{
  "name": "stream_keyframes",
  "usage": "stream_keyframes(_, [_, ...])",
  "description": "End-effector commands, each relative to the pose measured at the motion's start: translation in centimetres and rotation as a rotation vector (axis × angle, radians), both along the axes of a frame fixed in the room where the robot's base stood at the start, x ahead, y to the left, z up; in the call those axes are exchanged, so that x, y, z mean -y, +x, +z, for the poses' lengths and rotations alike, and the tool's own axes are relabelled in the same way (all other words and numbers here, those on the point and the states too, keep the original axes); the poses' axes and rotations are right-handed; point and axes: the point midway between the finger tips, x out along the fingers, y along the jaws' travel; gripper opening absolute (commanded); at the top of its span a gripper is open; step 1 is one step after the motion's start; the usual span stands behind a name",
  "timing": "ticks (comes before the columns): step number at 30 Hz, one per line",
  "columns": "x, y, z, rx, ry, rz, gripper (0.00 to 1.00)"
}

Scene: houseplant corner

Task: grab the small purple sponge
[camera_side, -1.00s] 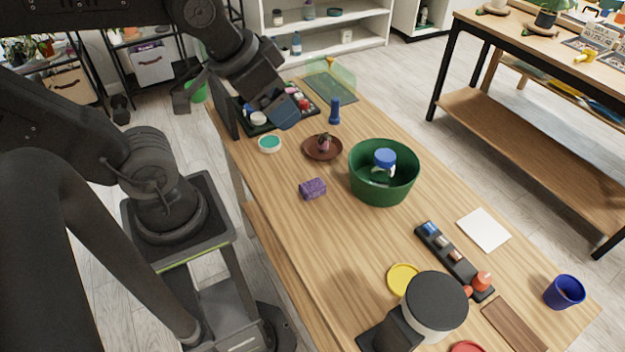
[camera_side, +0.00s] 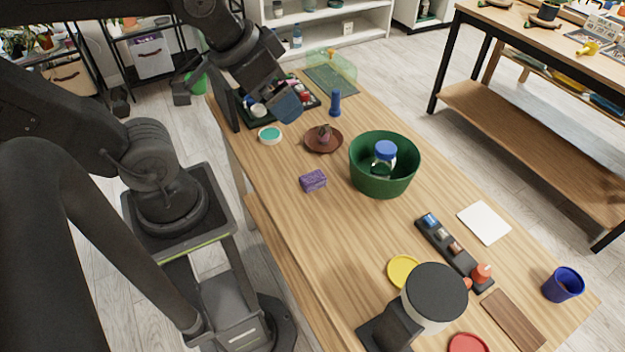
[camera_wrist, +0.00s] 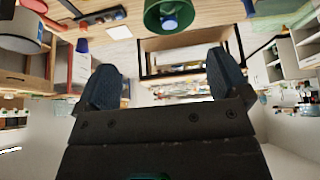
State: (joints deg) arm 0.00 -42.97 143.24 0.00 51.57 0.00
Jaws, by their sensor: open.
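The small purple sponge (camera_side: 313,181) lies on the wooden table in the side view, left of the green bowl and nearer than the brown saucer. Nothing touches it. My gripper (camera_side: 284,106) is above the far left part of the table, over the dark tray, well away from the sponge. In the wrist view my gripper (camera_wrist: 163,88) shows two dark fingers spread apart with nothing between them. I cannot make out the sponge in the wrist view.
A green bowl (camera_side: 360,176) holds a blue-capped jar (camera_side: 385,152). A brown saucer (camera_side: 311,144), a teal-topped dish (camera_side: 270,135) and a blue upright object (camera_side: 335,103) stand nearby. A black holder (camera_side: 437,238) lies nearer. The table around the sponge is bare.

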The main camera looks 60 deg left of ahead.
Motion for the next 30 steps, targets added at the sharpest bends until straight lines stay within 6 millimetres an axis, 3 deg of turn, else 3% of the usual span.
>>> stream_keyframes(5, [-0.1, 0.3, -0.2, -0.011, 0.016, -0.022, 0.94])
stream_keyframes(11, [-1.2, 3.3, -2.6, -0.122, 0.172, -0.275, 0.94])
stream_keyframes(21, [-4.3, 9.3, -11.7, -0.391, 0.434, -1.057, 0.94])
stream_keyframes(27, [-5.5, 10.6, -16.2, -0.465, 0.471, -1.401, 0.94])
stream_keyframes(30, [-5.7, 10.8, -17.3, -0.478, 0.476, -1.485, 0.94])
